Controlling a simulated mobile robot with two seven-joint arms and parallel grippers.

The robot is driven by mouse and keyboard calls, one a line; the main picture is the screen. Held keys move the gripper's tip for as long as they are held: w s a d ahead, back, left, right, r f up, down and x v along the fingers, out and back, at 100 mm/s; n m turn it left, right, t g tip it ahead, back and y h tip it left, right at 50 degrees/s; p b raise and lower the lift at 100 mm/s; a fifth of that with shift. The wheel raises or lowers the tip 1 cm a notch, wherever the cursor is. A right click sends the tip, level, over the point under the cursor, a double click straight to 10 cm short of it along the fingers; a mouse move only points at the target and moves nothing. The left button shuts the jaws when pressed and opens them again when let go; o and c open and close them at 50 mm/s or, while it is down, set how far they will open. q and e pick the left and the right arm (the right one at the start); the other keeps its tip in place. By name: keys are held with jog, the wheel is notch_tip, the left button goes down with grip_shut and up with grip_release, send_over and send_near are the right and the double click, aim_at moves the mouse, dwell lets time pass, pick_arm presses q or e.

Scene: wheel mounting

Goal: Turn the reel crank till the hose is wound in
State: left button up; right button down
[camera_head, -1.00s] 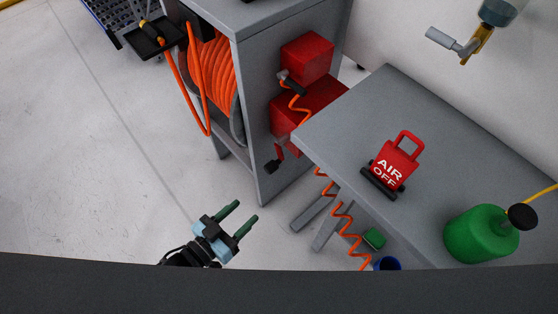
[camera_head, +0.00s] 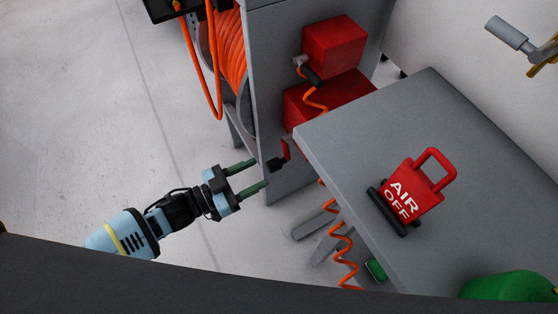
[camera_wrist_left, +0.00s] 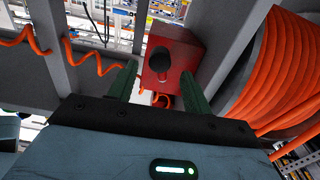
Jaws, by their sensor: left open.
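The reel crank (camera_head: 286,150) is a red arm with a black knob (camera_head: 277,165) on the side of the grey cabinet. The orange hose (camera_head: 231,60) lies coiled on the reel, and a loose length (camera_head: 214,95) hangs in front of it. My left gripper (camera_head: 259,174) is open and empty, with its green fingers pointing at the knob from a short distance. In the left wrist view the knob (camera_wrist_left: 159,61) shows between and beyond the two fingers (camera_wrist_left: 160,84), with a red box (camera_wrist_left: 182,58) behind it. My right gripper is not in view.
The grey bench (camera_head: 335,145) stands close to the right of the crank and carries a red AIR OFF sign (camera_head: 404,198) and a green container (camera_head: 512,287). A coiled orange air line (camera_head: 341,245) hangs below its edge. The floor (camera_head: 80,120) to the left is clear.

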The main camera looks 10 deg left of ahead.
aim_at(279, 163)
pick_arm(q)
jog(key=b+x, duration=0.1)
jog(key=x, duration=0.6)
jog(key=shift+w+d, duration=0.15)
jog(key=shift+d, duration=0.05)
grip_shut()
